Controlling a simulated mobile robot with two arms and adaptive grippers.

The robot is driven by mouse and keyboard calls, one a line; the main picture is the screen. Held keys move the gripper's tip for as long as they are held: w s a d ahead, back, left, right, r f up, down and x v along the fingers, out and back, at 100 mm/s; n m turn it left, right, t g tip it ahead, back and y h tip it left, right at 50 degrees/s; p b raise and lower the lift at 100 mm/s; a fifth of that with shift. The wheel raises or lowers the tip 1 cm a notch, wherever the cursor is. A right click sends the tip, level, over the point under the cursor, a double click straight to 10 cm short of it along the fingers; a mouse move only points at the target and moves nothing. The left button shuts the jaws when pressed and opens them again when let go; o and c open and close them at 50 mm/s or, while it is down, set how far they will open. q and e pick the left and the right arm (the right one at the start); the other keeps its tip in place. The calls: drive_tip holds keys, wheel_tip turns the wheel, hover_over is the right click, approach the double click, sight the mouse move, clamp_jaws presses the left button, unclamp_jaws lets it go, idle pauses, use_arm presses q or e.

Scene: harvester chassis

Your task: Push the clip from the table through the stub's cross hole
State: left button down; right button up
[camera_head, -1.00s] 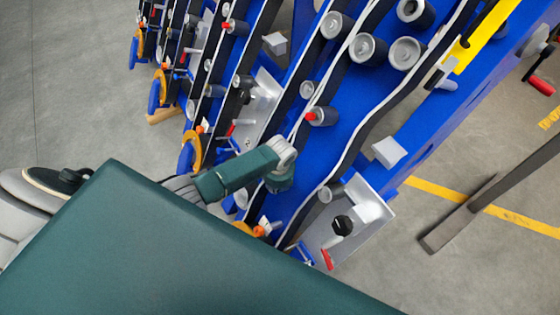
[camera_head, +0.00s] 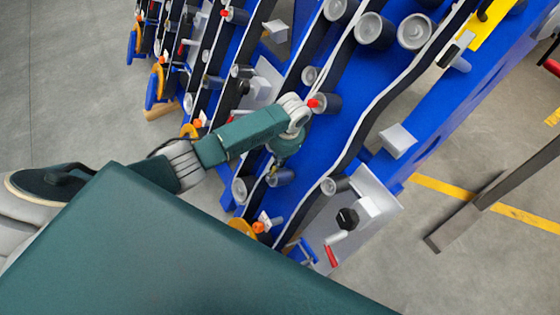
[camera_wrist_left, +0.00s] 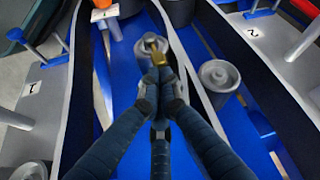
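My left gripper (camera_head: 273,170) reaches over the blue chassis and points down between the belts. In the left wrist view its dark fingers (camera_wrist_left: 160,84) close together on a small brass-coloured piece, which looks like the clip (camera_wrist_left: 156,46). The clip's far end lies in front of a round grey stub or roller (camera_wrist_left: 142,49) set on the blue panel. I cannot tell whether the clip touches it, and no cross hole can be made out. In the head view a small grey roller (camera_head: 284,178) lies beside the fingertips. My right gripper and the table are not in view.
Black belts with pale edges run close on both sides of the gripper. Another grey roller (camera_wrist_left: 218,76) stands to the right. Orange and blue fittings (camera_head: 262,228) stick out lower left.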

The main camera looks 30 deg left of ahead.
use_arm(q)
drive_tip(key=shift+a+f+b, duration=0.2)
drive_tip(key=shift+f+b, duration=0.45)
drive_tip(key=shift+f, duration=0.35)
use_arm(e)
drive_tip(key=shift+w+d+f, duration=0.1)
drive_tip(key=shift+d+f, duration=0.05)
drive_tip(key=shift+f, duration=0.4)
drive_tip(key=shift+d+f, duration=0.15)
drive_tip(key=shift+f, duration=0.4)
use_arm(q)
drive_tip(key=shift+s+a+f, duration=0.1)
drive_tip(key=shift+s+f, duration=0.25)
drive_tip(key=shift+f, duration=0.05)
drive_tip(key=r+p, duration=0.1)
drive_tip(key=w+r+p, duration=0.1)
drive_tip(key=r, duration=0.1)
drive_tip(key=shift+w+d+p, duration=0.3)
drive_tip(key=shift+d+p, duration=0.05)
drive_tip(key=shift+p, duration=0.05)
drive_tip(key=shift+w+d+r, duration=0.15)
drive_tip(key=shift+r, duration=0.1)
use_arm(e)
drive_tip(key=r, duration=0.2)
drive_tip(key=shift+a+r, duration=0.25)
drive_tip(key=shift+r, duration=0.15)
